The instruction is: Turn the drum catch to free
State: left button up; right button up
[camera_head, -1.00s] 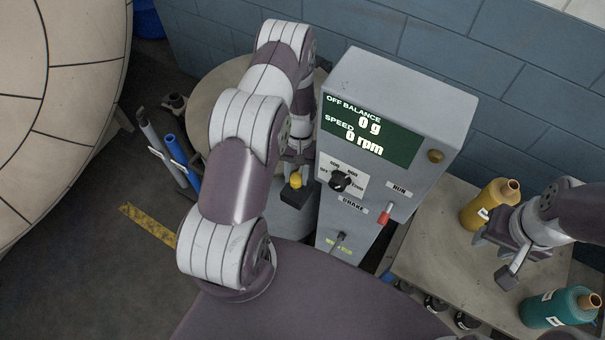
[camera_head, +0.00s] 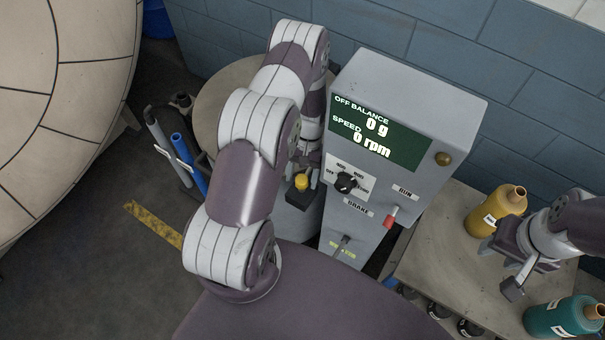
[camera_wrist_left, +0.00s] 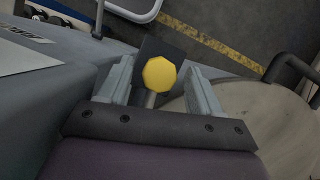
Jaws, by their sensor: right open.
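The drum catch appears to be the yellow knob (camera_head: 302,182) on a dark block at the left side of the grey control cabinet. In the left wrist view, the yellow knob (camera_wrist_left: 159,74) lies between the two fingers, with a gap on each side. My left gripper (camera_wrist_left: 160,88) is open there; how deep the knob sits between its fingers I cannot tell. In the head view, my left gripper (camera_head: 306,172) is partly hidden by its own arm. My right gripper (camera_head: 508,271) is open and empty over the side table, near the bottles.
The grey cabinet (camera_head: 405,110) has a display reading 0 g and 0 rpm, a black dial (camera_head: 346,183), a red switch (camera_head: 390,217) and a brake lever (camera_head: 342,243). A yellow bottle (camera_head: 495,211) and a teal bottle (camera_head: 565,317) stand on the table (camera_head: 440,250). A round drum (camera_head: 60,90) is at left.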

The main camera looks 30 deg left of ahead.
pick_arm(q)
jog(key=shift+w+r, duration=0.25)
jog(key=shift+w, duration=0.05)
jog(key=b+v, duration=0.1)
jog(key=v, duration=1.1)
jog(key=shift+s, duration=0.1)
